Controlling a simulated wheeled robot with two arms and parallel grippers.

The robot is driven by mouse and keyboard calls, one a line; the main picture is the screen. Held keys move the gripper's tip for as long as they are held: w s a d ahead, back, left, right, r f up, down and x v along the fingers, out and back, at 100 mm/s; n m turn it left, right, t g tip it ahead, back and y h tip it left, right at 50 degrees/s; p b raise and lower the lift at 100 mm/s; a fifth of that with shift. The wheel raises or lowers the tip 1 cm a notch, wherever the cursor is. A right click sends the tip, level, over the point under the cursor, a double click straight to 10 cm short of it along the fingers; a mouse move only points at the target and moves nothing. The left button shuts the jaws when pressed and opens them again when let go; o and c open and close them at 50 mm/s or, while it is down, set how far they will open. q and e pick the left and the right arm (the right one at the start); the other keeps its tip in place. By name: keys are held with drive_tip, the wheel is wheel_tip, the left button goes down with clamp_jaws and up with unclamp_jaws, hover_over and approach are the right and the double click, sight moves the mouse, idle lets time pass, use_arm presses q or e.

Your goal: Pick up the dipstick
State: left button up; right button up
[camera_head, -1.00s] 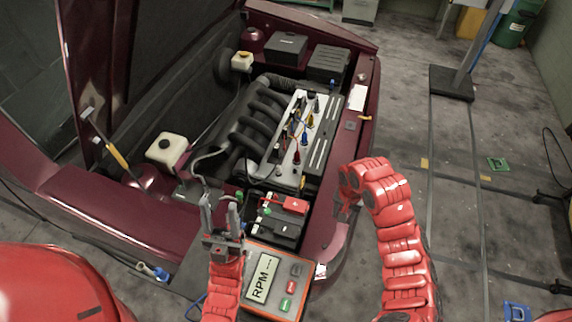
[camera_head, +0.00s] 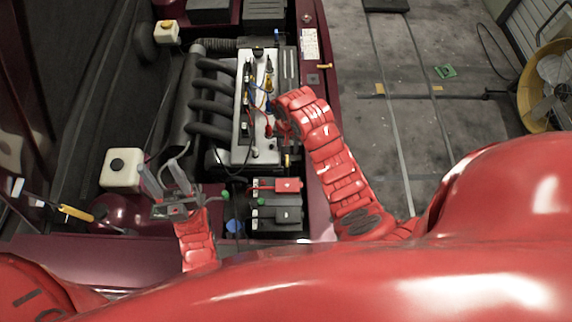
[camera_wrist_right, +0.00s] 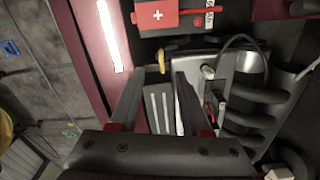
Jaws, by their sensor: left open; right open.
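The dipstick appears to be the small yellow handle (camera_head: 287,160) at the near right corner of the engine. In the right wrist view the yellow handle (camera_wrist_right: 162,61) stands upright just beyond the fingertips, roughly between them. My right gripper (camera_wrist_right: 159,78) is open and empty, pointing toward it. In the head view my right arm reaches over the fender, and its fingers are mostly hidden behind the wrist. My left gripper (camera_head: 160,172) is open and empty, beside the white reservoir (camera_head: 121,170). The shaft of the dipstick is not visible.
The battery (camera_head: 277,210) with a red cover is close to the handle. Coloured ignition wires (camera_head: 262,98) and black intake pipes (camera_head: 212,105) fill the engine's top. The dark red fender (camera_head: 325,100) runs along the right. A yellow-handled tool (camera_head: 75,212) is at the left.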

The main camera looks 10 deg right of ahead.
wheel_tip(320, 180, down, 9)
drive_tip(key=b, duration=0.3)
drive_tip(key=shift+w+r+b, duration=0.1)
drive_tip(key=shift+r+b, duration=0.05)
drive_tip(key=shift+b, duration=0.15)
drive_tip(key=f+b, duration=0.3)
drive_tip(key=f, duration=0.2)
drive_tip(key=shift+w+f+b, duration=0.1)
drive_tip(key=shift+w+b, duration=0.1)
drive_tip(key=shift+b, duration=0.2)
drive_tip(key=shift+c, duration=0.6)
clamp_jaws()
